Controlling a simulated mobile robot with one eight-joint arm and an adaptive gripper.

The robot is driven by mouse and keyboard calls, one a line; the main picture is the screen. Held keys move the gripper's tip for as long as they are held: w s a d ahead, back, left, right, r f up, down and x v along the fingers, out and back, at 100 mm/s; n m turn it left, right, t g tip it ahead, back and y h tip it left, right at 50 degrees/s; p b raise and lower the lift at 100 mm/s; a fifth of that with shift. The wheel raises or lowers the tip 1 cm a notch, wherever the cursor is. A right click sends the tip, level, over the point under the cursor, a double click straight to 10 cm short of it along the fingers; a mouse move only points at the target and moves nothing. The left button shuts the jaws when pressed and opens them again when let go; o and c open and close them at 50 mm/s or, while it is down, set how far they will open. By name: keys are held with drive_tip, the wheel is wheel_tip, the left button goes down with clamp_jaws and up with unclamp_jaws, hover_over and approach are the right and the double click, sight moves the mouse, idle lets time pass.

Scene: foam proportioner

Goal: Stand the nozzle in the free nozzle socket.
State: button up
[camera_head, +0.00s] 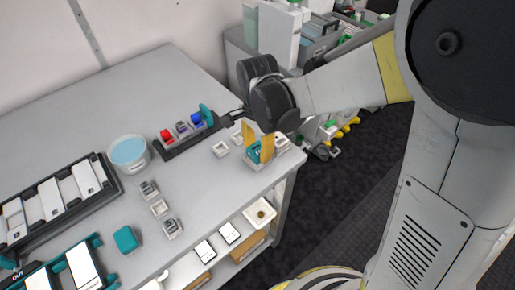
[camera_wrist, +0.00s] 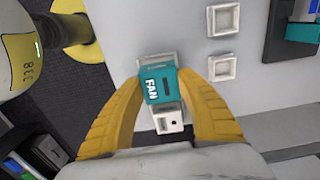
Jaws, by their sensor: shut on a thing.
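A teal nozzle marked FAN (camera_wrist: 159,86) is between the yellow fingertips of my gripper (camera_wrist: 162,76), which is shut on it. In the head view my gripper (camera_head: 260,146) is low at the table's right corner, with the teal nozzle (camera_head: 254,153) between its fingers. A pale socket (camera_head: 258,165) shows right under the nozzle; I cannot tell whether the nozzle is seated in it or just above. Two empty pale sockets, one nearer (camera_head: 221,149) and one farther (camera_head: 237,138), lie left of my gripper. They also show in the wrist view, upper (camera_wrist: 223,19) and lower (camera_wrist: 222,68).
A white block with a dark hole (camera_wrist: 168,122) is close beside the nozzle. A tub (camera_head: 128,152), a teal block (camera_head: 126,240) and small sockets (camera_head: 159,208) are to the left. The table edge is close.

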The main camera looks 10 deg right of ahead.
drive_tip(key=shift+f, duration=0.15)
drive_tip(key=shift+f+b, duration=0.75)
drive_tip(key=o, duration=1.4)
drive_tip(key=shift+r, duration=0.15)
wheel_tip(320, 180, up, 8)
drive_tip(key=p, duration=0.6)
